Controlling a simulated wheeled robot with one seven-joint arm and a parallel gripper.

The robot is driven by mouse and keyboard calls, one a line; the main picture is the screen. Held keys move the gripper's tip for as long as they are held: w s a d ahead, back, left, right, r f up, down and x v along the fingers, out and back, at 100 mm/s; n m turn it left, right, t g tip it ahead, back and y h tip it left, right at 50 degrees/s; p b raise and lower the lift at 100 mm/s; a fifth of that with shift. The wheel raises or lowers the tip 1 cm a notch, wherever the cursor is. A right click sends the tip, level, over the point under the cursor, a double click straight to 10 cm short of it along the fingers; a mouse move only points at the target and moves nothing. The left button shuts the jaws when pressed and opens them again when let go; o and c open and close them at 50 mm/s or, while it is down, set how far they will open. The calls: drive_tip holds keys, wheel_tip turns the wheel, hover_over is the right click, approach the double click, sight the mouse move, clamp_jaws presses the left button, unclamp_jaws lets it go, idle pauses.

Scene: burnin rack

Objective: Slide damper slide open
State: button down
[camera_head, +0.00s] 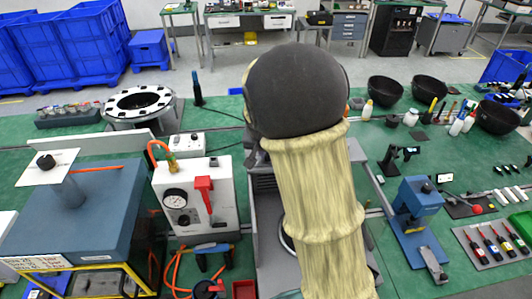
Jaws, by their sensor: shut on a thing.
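My arm, in a cream sleeve with a dark rounded joint, fills the middle of the head view. It covers whatever lies beneath and behind it. My gripper is hidden behind the arm, so its fingers and anything between them do not show. A grey metal unit (268,232) stands under the arm. Only its left part and a narrow strip on its right show. I cannot make out the damper slide for certain; it may be behind the arm.
Left of the arm stand a white box with a gauge and red lever (222,212) and a blue-grey box (75,225) with a white knobbed plate. A blue press (416,205) stands to the right. Black bowls (385,91) are at the back right. The green bench is crowded.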

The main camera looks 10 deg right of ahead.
drive_tip(key=shift+a+r, duration=0.1)
drive_tip(key=shift+a, duration=0.1)
drive_tip(key=c, duration=1.4)
unclamp_jaws()
drive_tip(key=shift+a, duration=0.1)
drive_tip(key=b+v, duration=0.2)
drive_tip(key=v, duration=1.5)
drive_tip(key=shift+s+r+b, duration=0.1)
drive_tip(key=shift+s+b, duration=0.05)
drive_tip(key=shift+b, duration=0.25)
